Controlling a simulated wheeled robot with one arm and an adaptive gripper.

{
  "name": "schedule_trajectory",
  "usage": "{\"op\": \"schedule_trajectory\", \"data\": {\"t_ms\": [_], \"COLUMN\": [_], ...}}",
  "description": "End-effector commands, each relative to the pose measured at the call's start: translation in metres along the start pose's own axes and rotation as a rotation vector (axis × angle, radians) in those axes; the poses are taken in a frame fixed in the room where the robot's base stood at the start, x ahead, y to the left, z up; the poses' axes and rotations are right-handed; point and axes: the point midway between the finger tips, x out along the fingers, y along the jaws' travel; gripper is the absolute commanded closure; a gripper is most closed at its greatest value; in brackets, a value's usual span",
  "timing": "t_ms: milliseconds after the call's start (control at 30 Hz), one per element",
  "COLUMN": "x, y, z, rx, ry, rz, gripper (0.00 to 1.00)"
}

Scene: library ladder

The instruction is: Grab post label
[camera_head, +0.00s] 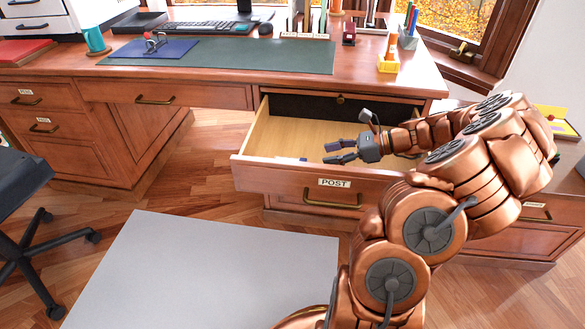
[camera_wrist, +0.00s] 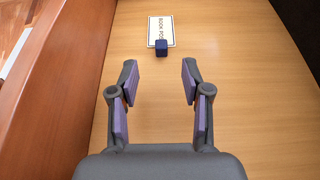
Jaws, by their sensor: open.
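The post label is a white card (camera_wrist: 162,24) with dark lettering that seems to read "BOOK POST". It lies flat on the wooden drawer floor, with a small dark blue block (camera_wrist: 161,47) at its near edge. In the head view a small white and blue bit of it (camera_head: 291,159) shows low behind the drawer front. My gripper (camera_head: 328,152) is inside the open drawer, right of the label. In the wrist view my gripper (camera_wrist: 159,80) is open and empty, its two purple-padded fingers pointing towards the block and label, apart from both.
The open drawer (camera_head: 262,132) has a front (camera_head: 275,182) with a "POST" plate (camera_head: 334,183), close beside my gripper. The desk top (camera_head: 215,82) overhangs its back. A chair (camera_head: 40,190) stands left. A grey mat (camera_head: 205,270) lies on the floor.

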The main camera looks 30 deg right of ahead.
Motion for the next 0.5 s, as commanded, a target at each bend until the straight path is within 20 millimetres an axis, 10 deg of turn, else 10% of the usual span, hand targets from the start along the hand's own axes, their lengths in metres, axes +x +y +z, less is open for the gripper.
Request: {"op": "schedule_trajectory", "data": {"t_ms": [500], "x": [0.045], "y": [0.001], "z": [-0.002], "rx": [-0.001], "ry": [-0.002], "rz": [0.005], "gripper": [0.52]}}
